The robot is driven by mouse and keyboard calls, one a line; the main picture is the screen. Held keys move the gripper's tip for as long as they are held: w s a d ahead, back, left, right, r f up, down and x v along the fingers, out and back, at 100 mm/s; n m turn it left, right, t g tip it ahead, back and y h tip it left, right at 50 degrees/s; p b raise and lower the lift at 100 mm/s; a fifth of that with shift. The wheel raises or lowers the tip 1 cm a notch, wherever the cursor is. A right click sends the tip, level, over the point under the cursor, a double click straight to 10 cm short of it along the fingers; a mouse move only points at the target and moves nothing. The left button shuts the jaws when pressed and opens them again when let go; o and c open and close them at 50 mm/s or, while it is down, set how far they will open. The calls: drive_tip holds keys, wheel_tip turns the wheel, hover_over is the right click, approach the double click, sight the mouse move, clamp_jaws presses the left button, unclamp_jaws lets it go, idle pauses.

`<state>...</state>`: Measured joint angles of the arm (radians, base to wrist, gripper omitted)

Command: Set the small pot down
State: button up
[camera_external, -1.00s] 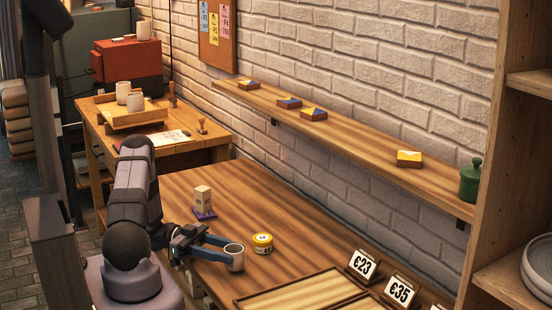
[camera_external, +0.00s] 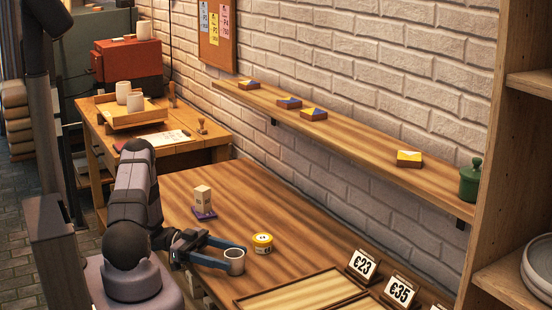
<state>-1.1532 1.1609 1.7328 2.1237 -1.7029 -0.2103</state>
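The small pot (camera_external: 235,264), a plain grey cup shape, is upright at the ends of my gripper's blue fingers (camera_external: 236,258), one finger on each side of it. My gripper is shut on it. The pot is over the front part of the wooden table (camera_external: 290,222). I cannot tell whether its base touches the table top. Part of its side is hidden by the near finger.
A yellow round tin (camera_external: 262,243) stands just behind and right of the pot. A pale block on a purple base (camera_external: 203,202) stands further back. A shallow wooden tray (camera_external: 300,292) and price signs (camera_external: 363,265) are at the front right. The table's middle is clear.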

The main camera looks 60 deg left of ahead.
sight(226, 255)
drive_tip(key=shift+r, duration=0.1)
drive_tip(key=b+v, duration=0.2)
drive_tip(key=v, duration=0.3)
drive_tip(key=shift+s+a+r+b, duration=0.15)
drive_tip(key=shift+s+a+b, duration=0.1)
drive_tip(key=shift+b, duration=0.1)
drive_tip(key=shift+o, duration=0.5)
drive_tip(key=shift+v, duration=0.8)
drive_tip(key=shift+r, duration=0.15)
